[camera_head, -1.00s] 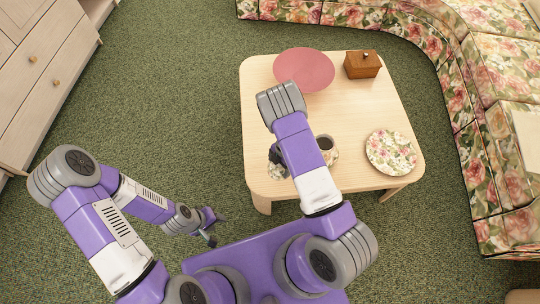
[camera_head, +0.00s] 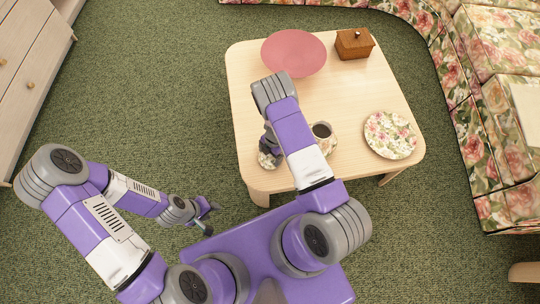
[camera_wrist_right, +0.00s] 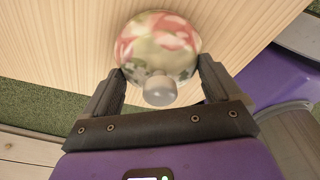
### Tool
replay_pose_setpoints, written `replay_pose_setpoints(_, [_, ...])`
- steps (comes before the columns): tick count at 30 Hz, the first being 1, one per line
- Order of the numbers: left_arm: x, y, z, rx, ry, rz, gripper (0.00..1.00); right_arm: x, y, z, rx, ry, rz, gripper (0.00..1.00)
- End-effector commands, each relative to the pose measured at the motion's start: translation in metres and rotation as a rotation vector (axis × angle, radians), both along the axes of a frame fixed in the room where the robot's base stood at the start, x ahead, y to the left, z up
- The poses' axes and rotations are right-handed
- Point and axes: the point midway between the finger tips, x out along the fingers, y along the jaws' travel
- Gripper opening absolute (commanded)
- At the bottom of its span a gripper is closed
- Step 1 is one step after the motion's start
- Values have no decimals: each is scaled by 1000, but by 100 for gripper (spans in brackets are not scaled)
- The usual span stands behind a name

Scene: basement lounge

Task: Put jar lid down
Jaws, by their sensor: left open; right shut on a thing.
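The jar lid (camera_wrist_right: 158,48) is round, with a pink, white and green floral pattern and a grey knob, in the right wrist view. My right gripper (camera_wrist_right: 161,76) is shut on it, a finger at each side. In the head view the right gripper (camera_head: 267,150) is over the table's near left corner, partly hidden by my arm. The lid (camera_head: 264,161) shows only in part beneath it. I cannot tell whether the lid touches the table. My left gripper (camera_head: 207,216) is open and empty, low beside the table's near left side.
A floral sofa (camera_head: 490,120) stands at right. The table's middle is clear.

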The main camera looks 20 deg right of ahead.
Motion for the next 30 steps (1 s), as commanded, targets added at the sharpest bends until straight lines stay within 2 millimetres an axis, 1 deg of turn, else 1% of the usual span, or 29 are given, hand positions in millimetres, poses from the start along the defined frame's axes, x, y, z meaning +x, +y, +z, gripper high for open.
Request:
replay_pose_setpoints(1, [0, 0, -2, 0, 0, 0, 43, 0, 0, -3, 0, -1, 1, 50])
replay_pose_setpoints(7, [0, 0, 0, 0, 0, 0, 43, 1, 0, -1, 0, -2, 1, 50])
replay_pose_setpoints(10, [0, 0, -2, 0, 0, 0, 43, 1, 0, -4, 0, -1, 1, 50])
replay_pose_setpoints(11, [0, 0, -2, 0, 0, 0, 43, 1, 0, -4, 0, -1, 0, 94])
replay_pose_setpoints(12, [0, 0, -2, 0, 0, 0, 43, 0, 0, -4, 0, -1, 0, 100])
replay_pose_setpoints(19, [0, 0, -1, 0, 0, 0, 43, 1, 0, -3, 0, -1, 0, 100])
replay_pose_setpoints(22, [0, 0, 2, 0, 0, 0, 43, 1, 0, 4, 0, -2, 1, 100])
replay_pose_setpoints(26, [0, 0, 12, 0, 0, 0, 43, 3, -3, 25, -1, -3, 1, 100])
replay_pose_setpoints(30, [0, 0, 25, 0, 0, 0, 43, 4, -7, 57, -1, -4, 1, 100])
